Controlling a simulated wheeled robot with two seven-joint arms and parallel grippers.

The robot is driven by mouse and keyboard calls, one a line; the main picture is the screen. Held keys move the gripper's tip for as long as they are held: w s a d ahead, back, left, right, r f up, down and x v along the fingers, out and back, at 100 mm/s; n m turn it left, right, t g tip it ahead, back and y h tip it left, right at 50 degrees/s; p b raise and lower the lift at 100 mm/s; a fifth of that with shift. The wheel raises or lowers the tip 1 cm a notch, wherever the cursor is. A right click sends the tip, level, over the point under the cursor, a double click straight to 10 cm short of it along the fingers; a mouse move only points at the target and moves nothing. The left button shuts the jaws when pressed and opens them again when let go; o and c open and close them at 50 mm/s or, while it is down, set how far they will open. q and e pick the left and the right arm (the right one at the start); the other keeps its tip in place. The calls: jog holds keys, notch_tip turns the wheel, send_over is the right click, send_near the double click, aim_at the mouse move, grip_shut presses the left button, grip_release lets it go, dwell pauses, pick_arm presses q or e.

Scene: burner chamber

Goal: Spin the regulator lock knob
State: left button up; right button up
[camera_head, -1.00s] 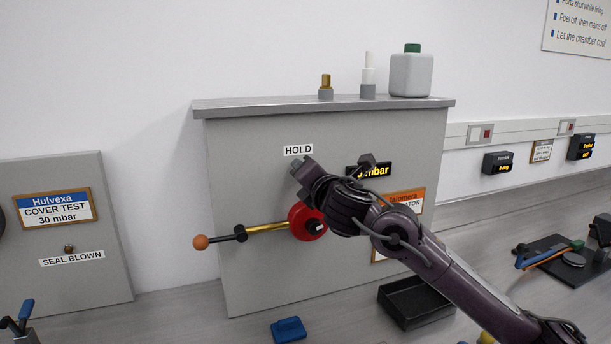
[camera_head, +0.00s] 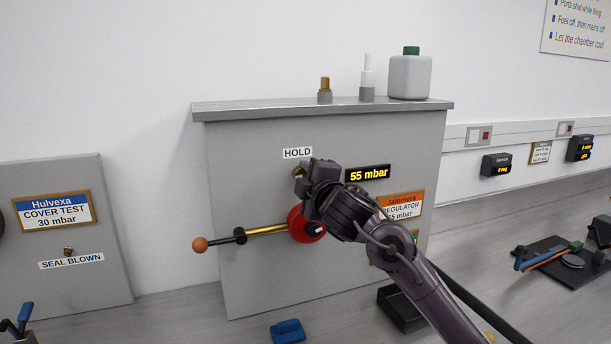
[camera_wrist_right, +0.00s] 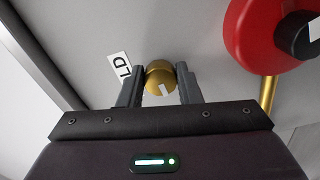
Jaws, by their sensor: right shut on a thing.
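The regulator lock knob is a small brass knob (camera_wrist_right: 160,80) under the HOLD label (camera_head: 297,153) on the grey regulator panel (camera_head: 255,190). In the head view my right gripper (camera_head: 302,171) is in front of it and hides most of it. In the right wrist view the knob sits between the two fingers of my right gripper (camera_wrist_right: 159,88), which is shut on it. A pale mark shows on the knob's face. The display (camera_head: 367,173) reads 55 mbar. My left gripper is not in view.
A red hub (camera_head: 301,222) with a brass lever ending in an orange ball (camera_head: 200,245) is just below the knob. A black tray (camera_head: 402,310) and a blue object (camera_head: 288,331) lie on the bench. Bottles and fittings stand on the panel's top.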

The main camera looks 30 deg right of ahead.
jog(key=m, duration=0.4)
jog(key=shift+f+p, duration=0.15)
jog(key=shift+p, duration=0.25)
dwell(0.4)
jog(key=o, duration=1)
jog(key=shift+s, duration=0.1)
jog(key=v, duration=0.7)
jog(key=shift+s+a+b, duration=0.1)
jog(key=shift+s+b, duration=0.2)
jog(key=shift+b, duration=0.1)
jog(key=shift+f, duration=0.1)
